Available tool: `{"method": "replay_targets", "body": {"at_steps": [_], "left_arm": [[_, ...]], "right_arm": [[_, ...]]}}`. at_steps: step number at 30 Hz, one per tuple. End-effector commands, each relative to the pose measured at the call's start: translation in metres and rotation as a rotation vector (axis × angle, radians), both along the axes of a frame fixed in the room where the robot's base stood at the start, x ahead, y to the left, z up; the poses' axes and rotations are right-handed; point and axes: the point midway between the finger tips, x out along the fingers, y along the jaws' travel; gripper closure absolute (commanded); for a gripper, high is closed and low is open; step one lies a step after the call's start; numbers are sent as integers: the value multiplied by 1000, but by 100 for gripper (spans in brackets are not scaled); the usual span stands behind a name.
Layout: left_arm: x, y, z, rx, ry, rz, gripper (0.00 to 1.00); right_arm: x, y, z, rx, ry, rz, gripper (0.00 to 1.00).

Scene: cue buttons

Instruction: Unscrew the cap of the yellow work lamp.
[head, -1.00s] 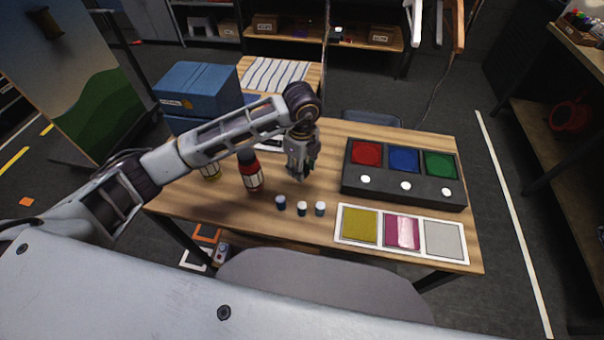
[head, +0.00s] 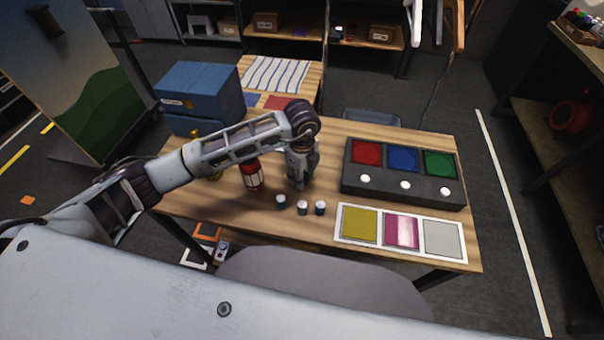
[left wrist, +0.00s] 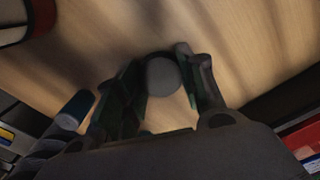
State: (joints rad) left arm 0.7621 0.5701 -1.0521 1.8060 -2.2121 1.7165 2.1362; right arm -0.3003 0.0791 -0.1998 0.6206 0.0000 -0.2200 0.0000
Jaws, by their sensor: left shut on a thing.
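The yellow work lamp (head: 216,177) stands on the table's left part. My left arm crosses in front of it, so only its low edge and a yellow bit above the arm show. A red lamp (head: 252,176) with a pale label stands between it and my left gripper (head: 297,184). The red lamp's edge also shows in the left wrist view (left wrist: 14,22). My left gripper points down near the table, right of the red lamp. In the left wrist view its fingers (left wrist: 166,88) are shut on a grey round thing (left wrist: 163,75). My right gripper is not in view.
Several small pale-topped cylinders (head: 303,208) stand just in front of the gripper. A dark button box (head: 404,196) and a white tray of colour squares (head: 338,233) lie to the right. A blue box (head: 200,92) stands at the back left.

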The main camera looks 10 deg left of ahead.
Motion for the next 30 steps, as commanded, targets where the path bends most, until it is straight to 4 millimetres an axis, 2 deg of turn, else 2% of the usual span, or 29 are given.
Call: {"method": "replay_targets", "body": {"at_steps": [11,12,17,30], "left_arm": [[0,0,-3,0,0,0,89],[0,0,-4,0,0,0,59],[0,0,-3,0,0,0,39],[0,0,-1,0,-1,0,39]], "right_arm": [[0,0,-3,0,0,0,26],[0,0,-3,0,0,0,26],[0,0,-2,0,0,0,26],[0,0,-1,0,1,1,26]]}}
